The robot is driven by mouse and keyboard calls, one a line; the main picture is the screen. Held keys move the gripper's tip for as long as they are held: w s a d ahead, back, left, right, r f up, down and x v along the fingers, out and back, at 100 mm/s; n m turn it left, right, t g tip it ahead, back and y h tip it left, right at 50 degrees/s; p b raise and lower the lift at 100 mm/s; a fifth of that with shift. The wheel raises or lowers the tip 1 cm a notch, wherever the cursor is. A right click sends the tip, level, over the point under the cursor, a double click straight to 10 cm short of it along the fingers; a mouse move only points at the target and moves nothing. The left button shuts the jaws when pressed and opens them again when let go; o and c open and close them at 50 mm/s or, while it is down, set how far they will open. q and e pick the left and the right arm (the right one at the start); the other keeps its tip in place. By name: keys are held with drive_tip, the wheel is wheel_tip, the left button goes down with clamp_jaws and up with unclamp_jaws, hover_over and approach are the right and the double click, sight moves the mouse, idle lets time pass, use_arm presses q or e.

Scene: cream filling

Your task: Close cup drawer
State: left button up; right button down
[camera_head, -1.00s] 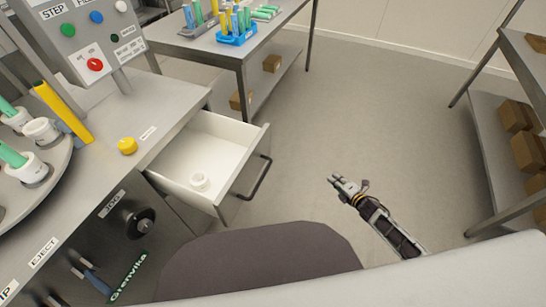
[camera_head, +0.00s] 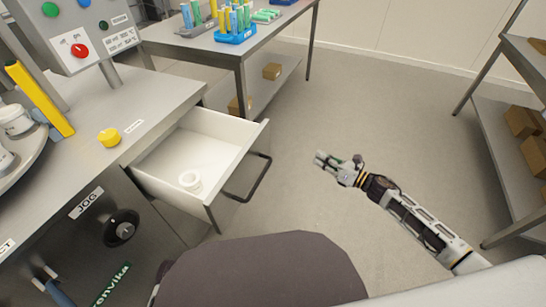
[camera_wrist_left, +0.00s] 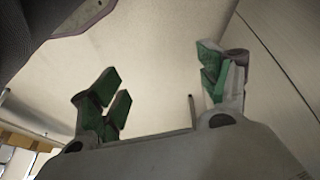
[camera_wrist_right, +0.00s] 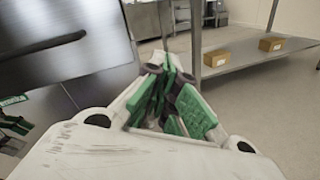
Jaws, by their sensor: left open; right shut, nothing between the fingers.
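The cup drawer (camera_head: 158,163) stands pulled out from the steel counter. It is a white box with a dark bar handle (camera_head: 250,180) on its front.
The counter (camera_head: 140,100) carries a yellow round piece (camera_head: 109,137) and a control box (camera_head: 85,35). A second table (camera_head: 190,42) with tube racks stands behind. A shelf with cardboard boxes (camera_head: 522,122) is at the right. The floor around my right arm is clear.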

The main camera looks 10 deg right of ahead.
sight(265, 149)
use_arm(q)
drive_tip(key=shift+t, duration=0.3)
drive_tip(key=shift+s+d+r+b, duration=0.1)
drive_tip(key=shift+d+r+b, duration=0.05)
drive_tip(key=shift+r+b, duration=0.9)
drive_tip(key=shift+s+d+r+b, duration=0.1)
drive_tip(key=shift+r+b, duration=0.85)
drive_tip(key=shift+b, duration=0.1)
use_arm(e)
drive_tip(key=s+a+r+n+g+y, duration=0.3)
drive_tip(key=a+n, duration=0.2)
drive_tip(key=n, duration=0.3)
drive_tip(key=shift+s+a, duration=0.15)
drive_tip(key=shift+s, duration=0.1)
drive_tip(key=shift+w+a, duration=0.1)
drive_tip(key=shift+a, duration=0.05)
